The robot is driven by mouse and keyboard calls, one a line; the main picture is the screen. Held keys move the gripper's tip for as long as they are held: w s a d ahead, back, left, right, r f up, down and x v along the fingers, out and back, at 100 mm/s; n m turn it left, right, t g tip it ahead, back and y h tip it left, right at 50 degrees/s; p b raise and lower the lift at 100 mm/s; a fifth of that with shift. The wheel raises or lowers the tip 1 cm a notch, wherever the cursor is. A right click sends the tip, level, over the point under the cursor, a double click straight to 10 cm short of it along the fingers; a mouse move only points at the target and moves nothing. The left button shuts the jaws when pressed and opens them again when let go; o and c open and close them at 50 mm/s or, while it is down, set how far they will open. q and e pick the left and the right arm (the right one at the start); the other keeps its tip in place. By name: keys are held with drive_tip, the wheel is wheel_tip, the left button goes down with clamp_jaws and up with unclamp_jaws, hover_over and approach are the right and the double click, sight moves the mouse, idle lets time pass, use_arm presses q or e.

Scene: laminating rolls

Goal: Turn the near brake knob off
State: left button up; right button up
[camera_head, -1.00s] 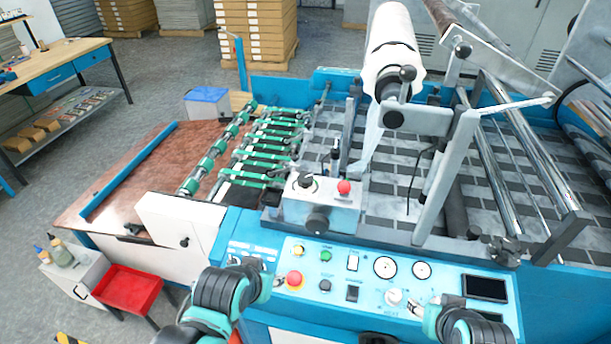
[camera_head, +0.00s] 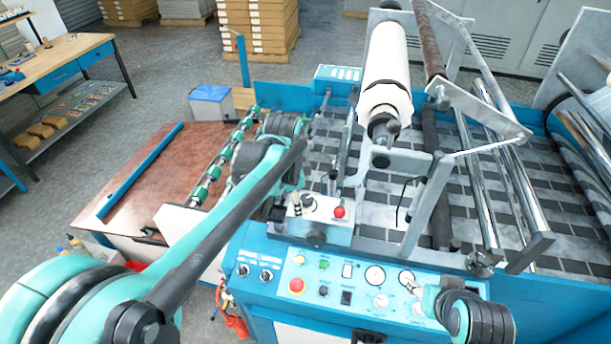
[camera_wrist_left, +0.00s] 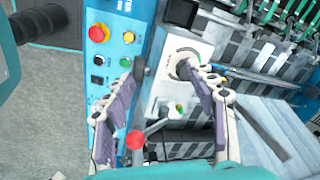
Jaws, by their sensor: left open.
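My left gripper (camera_wrist_left: 160,110) is open in the left wrist view, its two fingers spread above a grey box (camera_wrist_left: 205,28). A black round knob (camera_wrist_left: 183,66) on that box is beside the right finger, partly covered by it. A red ball on a lever (camera_wrist_left: 135,140) shows between the fingers. In the head view the grey box (camera_head: 330,232) has a black front knob (camera_head: 316,239) and a red knob (camera_head: 339,212). Which is the near brake knob I cannot tell. My right gripper (camera_head: 410,284) is over the control panel's right part, its opening unclear.
The blue control panel (camera_head: 265,256) carries a red stop button (camera_head: 296,285), dials and switches. A white roll (camera_head: 388,60) and its support frame stand behind the box. Green-wheeled feed rails (camera_head: 215,172) are at left. A worktable (camera_head: 60,55) is further left.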

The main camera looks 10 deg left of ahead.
sight(306, 198)
use_arm(q)
drive_tip(key=w+m+p, duration=0.1)
drive_tip(key=w, duration=0.1)
drive_tip(key=w+r+m+g+p, duration=0.1)
drive_tip(key=w+m+p, duration=0.1)
drive_tip(key=w+d+r+m+p, duration=0.1)
drive_tip(key=w, duration=0.1)
drive_tip(key=shift+w+g, duration=0.25)
drive_tip(key=shift+g, duration=0.15)
drive_tip(key=shift+w+d+f+m+p, duration=0.15)
drive_tip(key=shift+w+f+m+p, duration=0.15)
drive_tip(key=shift+w+m+p, duration=0.3)
wheel_tip(306, 198, down, 8)
drive_tip(key=shift+s+r, duration=0.1)
drive_tip(key=shift+s, duration=0.05)
use_arm(e)
wheel_tip(306, 198, up, 6)
drive_tip(key=shift+r, duration=0.2)
use_arm(q)
drive_tip(key=c, duration=1.2)
